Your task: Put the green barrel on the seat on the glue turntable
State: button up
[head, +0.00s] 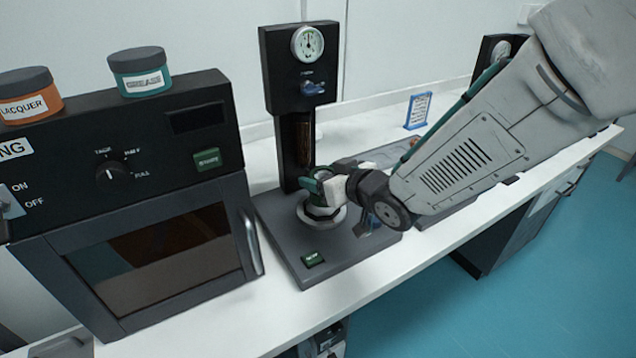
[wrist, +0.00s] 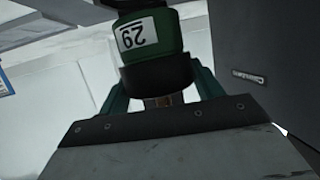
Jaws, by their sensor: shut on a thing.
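My gripper (head: 322,182) is shut on the green barrel (head: 318,208) at the dark station with a dial gauge on its column. In the wrist view the barrel (wrist: 150,40) stands between my green fingers (wrist: 160,85); it has a white number label and a black band. The gripper hides part of the barrel. No label shows whether this station is the glue turntable.
An oven-like box (head: 150,215) stands close on the left, with a lacquer jar (head: 28,97) and a grease jar (head: 140,73) on top. The gauge column (head: 298,90) rises behind the seat. A blue-framed sign (head: 418,110) stands at the back of the white bench.

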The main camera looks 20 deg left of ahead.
jog(key=shift+w+a, duration=0.35)
jog(key=shift+w, duration=0.05)
jog(key=shift+w+f, duration=0.1)
jog(key=shift+f, duration=1.65)
jog(key=shift+a+f, duration=0.1)
jog(key=shift+f, duration=0.05)
jog(key=o, duration=1.1)
jog(key=shift+c, duration=0.2)
jog(key=shift+r, duration=0.2)
jog(key=v, duration=1.2)
